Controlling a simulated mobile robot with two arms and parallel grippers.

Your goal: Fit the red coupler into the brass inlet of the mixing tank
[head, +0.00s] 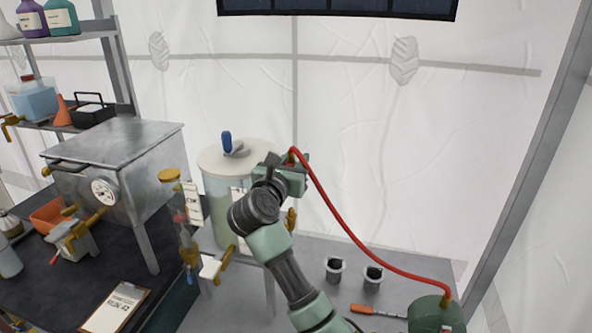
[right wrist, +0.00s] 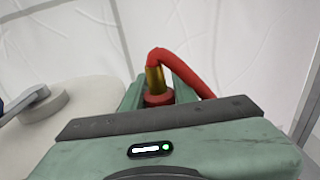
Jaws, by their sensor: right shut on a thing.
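The mixing tank (head: 217,200) is a translucent cylinder of pale liquid with a cream lid (head: 218,158) and a blue-handled lever on top; the lid shows at left in the right wrist view (right wrist: 85,112). My right gripper (head: 292,172) is beside the lid's right edge, shut on the red coupler (right wrist: 158,97). A brass fitting (right wrist: 154,78) rises from the coupler into a red hose (head: 345,222). A brass part (head: 291,219) shows low at the tank's right side, partly behind my arm; I cannot tell if it is the inlet. My left gripper is out of view.
The hose runs to a green vessel (head: 437,315) at lower right. Two grey cups (head: 334,269) and an orange-handled screwdriver (head: 378,311) are on the grey bench. A metal box with a gauge (head: 104,191) and a brass-ended glass tube (head: 181,220) stand left.

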